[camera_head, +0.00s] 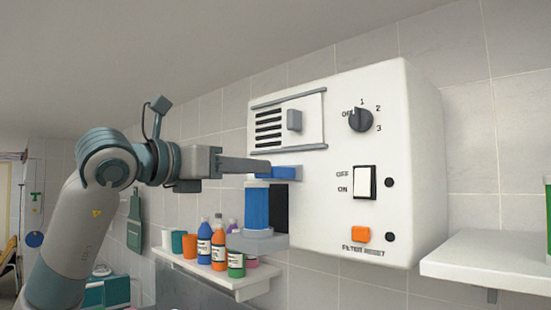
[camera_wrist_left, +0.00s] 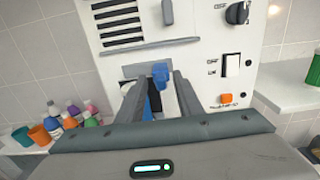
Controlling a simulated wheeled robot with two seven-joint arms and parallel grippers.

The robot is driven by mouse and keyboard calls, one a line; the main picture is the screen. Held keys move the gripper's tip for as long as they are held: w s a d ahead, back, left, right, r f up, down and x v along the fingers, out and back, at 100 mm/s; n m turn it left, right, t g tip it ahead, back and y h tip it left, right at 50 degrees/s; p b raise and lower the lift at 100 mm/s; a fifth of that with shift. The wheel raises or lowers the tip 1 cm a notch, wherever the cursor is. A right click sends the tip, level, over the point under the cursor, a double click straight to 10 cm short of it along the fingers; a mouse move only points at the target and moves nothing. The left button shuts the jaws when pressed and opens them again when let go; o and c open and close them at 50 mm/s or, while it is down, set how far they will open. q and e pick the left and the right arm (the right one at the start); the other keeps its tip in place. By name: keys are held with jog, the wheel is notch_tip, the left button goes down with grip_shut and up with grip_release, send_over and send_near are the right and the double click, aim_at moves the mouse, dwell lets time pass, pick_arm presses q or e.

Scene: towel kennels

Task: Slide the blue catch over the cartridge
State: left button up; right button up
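The blue catch (camera_head: 284,172) sits on the front of the white machine, just above the blue cartridge (camera_head: 257,208). The cartridge stands upright in a dark recess over a grey base. My left gripper (camera_head: 268,166) has its fingertips at the catch in the head view. In the left wrist view, the two fingers (camera_wrist_left: 160,84) are apart, with the catch's blue knob (camera_wrist_left: 160,73) showing between their tips; contact is unclear. The cartridge (camera_wrist_left: 154,100) shows partly between the fingers, below the catch. My right gripper is not in view.
The white machine (camera_head: 345,90) carries a vent shutter, a dial (camera_head: 361,119), a rocker switch (camera_head: 365,183) and an orange button (camera_head: 361,234). A shelf (camera_head: 215,278) with bottles and cups is at lower left; another shelf (camera_head: 490,262) is at right.

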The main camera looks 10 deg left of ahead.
aim_at(275, 168)
pick_arm(q)
jog(key=p+x, duration=0.3)
jog(key=x, duration=0.4)
jog(key=shift+w+d, duration=0.25)
jog(key=shift+w, duration=0.05)
